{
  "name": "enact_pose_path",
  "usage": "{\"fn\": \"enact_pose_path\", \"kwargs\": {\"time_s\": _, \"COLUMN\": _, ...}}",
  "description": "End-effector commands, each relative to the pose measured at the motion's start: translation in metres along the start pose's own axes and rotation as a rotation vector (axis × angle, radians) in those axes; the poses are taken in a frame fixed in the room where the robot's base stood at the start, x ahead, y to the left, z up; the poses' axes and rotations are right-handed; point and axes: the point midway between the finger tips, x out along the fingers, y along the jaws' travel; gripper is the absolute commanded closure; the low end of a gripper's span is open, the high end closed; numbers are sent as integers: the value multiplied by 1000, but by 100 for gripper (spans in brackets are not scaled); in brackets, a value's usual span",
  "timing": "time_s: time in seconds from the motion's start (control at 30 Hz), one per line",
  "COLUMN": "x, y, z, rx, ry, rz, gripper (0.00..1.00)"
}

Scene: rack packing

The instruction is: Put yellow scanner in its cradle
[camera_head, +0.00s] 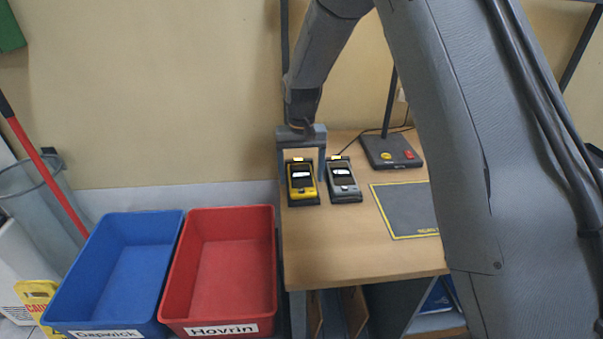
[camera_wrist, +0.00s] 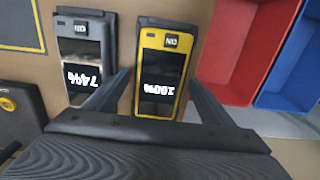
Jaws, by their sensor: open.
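The yellow scanner (camera_head: 302,181) lies screen up in a dark cradle at the left end of the wooden desk. In the wrist view the yellow scanner (camera_wrist: 161,78) reads 100%, and its cradle (camera_wrist: 168,22) shows along its edge. My gripper (camera_head: 303,164) is open above the desk at the yellow scanner. In the wrist view the fingers of my gripper (camera_wrist: 160,84) are spread, one on each side of the scanner, with nothing gripped. I cannot tell whether they touch it.
A grey scanner (camera_head: 343,178) reading 74% sits in a cradle just to the right. A lamp base (camera_head: 391,151) and a dark mat (camera_head: 405,209) are farther right. A red bin (camera_head: 221,214) and a blue bin (camera_head: 112,220) stand left of the desk (camera_head: 340,244).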

Motion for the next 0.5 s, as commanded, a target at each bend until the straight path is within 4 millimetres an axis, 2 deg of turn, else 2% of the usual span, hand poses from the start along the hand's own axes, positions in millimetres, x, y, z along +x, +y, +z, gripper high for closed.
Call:
{"fn": "enact_pose_path", "kwargs": {"time_s": 0.23, "x": -25, "y": 0, "z": -2, "rx": 0, "ry": 5, "rz": -1, "gripper": 24}}
{"fn": "enact_pose_path", "kwargs": {"time_s": 0.5, "x": -81, "y": 0, "z": -2, "rx": 0, "ry": 6, "rz": -1, "gripper": 24}}
